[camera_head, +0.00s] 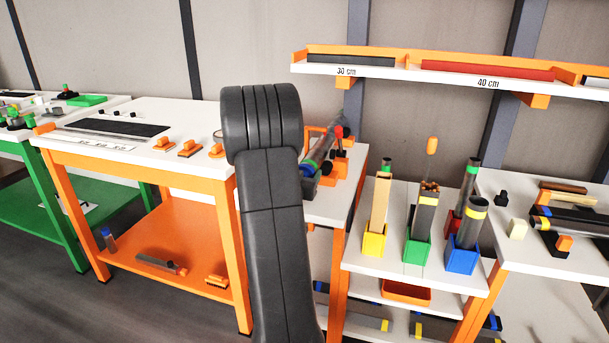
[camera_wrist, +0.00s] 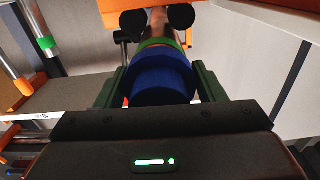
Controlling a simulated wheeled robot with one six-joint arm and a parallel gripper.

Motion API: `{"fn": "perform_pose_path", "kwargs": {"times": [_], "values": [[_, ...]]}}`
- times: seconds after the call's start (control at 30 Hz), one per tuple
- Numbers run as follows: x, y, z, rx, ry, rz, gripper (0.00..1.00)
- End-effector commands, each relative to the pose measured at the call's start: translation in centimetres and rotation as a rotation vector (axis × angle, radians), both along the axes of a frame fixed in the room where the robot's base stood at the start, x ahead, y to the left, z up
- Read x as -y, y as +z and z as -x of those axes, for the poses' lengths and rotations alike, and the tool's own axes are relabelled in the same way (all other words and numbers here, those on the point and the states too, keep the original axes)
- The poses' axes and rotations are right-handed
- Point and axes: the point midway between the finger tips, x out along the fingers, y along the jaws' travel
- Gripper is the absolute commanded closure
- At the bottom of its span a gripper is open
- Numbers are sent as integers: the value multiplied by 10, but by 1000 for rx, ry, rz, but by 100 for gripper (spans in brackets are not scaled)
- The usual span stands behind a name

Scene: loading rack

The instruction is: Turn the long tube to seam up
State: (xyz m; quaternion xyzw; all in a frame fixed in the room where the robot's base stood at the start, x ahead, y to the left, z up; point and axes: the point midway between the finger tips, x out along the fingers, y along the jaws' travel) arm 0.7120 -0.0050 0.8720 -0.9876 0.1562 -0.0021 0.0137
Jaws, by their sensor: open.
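The long tube (camera_head: 320,152) lies slantwise on a stand at the middle table, its blue end nearest me in the head view. In the wrist view its blue end (camera_wrist: 160,82) fills the space between my fingers, with a green band (camera_wrist: 160,44) beyond. Two black rollers (camera_wrist: 181,17) flank the tube farther on. My gripper (camera_wrist: 160,70) is open, with one dark finger on each side of the blue end. I cannot tell whether the fingers touch it. No seam can be made out.
Right of the stand are yellow, green (camera_head: 417,250) and blue (camera_head: 463,256) holders with upright tubes. An orange-edged shelf (camera_head: 480,84) hangs above. A white-topped orange table (camera_head: 190,118) stands left, with several small orange items. Orange structure (camera_wrist: 125,12) is close ahead in the wrist view.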

Motion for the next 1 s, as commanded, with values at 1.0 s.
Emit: {"fn": "perform_pose_path", "kwargs": {"times": [1.0], "values": [[1, -4, 1, 93, 0, -276, 68]]}}
